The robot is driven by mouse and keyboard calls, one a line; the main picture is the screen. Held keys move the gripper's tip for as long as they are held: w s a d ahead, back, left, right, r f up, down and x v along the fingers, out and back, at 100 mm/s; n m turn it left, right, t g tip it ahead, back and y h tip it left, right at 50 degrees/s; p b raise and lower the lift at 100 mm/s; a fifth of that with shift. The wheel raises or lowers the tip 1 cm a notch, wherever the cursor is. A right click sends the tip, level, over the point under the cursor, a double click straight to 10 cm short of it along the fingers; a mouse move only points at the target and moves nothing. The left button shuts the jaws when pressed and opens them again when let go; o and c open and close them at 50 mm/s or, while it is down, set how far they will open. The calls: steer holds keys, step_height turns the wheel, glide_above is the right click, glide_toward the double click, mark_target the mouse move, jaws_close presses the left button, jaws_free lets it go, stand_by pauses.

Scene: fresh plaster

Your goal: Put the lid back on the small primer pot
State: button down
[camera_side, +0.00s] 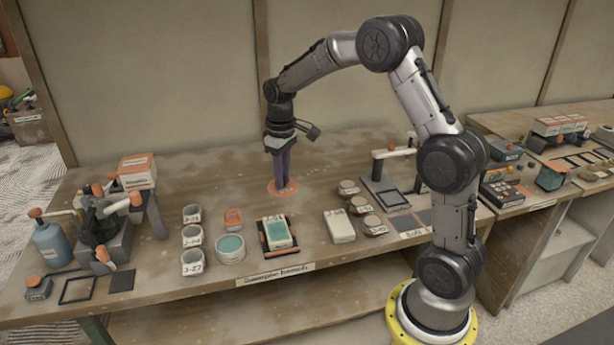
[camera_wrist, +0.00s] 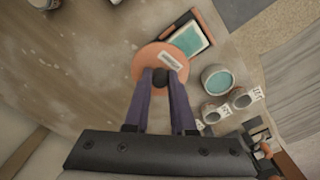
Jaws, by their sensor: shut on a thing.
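My gripper (camera_side: 282,184) is shut on the dark knob (camera_wrist: 160,78) of a flat orange lid (camera_side: 279,193). In the wrist view the lid (camera_wrist: 146,60) shows a white label. The side view shows it low at the bench top; I cannot tell whether it touches the bench. A round pale pot (camera_side: 230,258) stands open with teal contents, apart from the lid, to its left and nearer the front edge. It also shows in the wrist view (camera_wrist: 204,76), right of the lid. Its label is not readable, so I cannot confirm it is the primer pot.
A tray with a teal block (camera_side: 278,233) lies between lid and front edge. White labelled cups (camera_side: 192,239) stand left of the pot, an orange item (camera_side: 233,219) behind it. A pale box (camera_side: 339,226) and small round tins (camera_side: 375,224) are right. Bench behind is clear.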

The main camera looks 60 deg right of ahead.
steer(key=w+a+f+n, duration=0.2)
steer(key=w+a, duration=0.2)
steer(key=a, duration=0.3)
steer(key=w+a+f+n, duration=0.1)
steer(key=w+a+n, duration=0.15)
steer(key=a, duration=0.55)
steer(key=shift+w+d+f, duration=0.1)
steer(key=shift+w+f, duration=0.05)
steer(key=shift+f, duration=1.45)
steer(key=shift+w+f, duration=0.1)
steer(key=shift+f, duration=1.5)
steer(key=shift+f, duration=0.15)
steer(key=shift+c, duration=1)
jaws_free()
step_height(320, 180, up, 7)
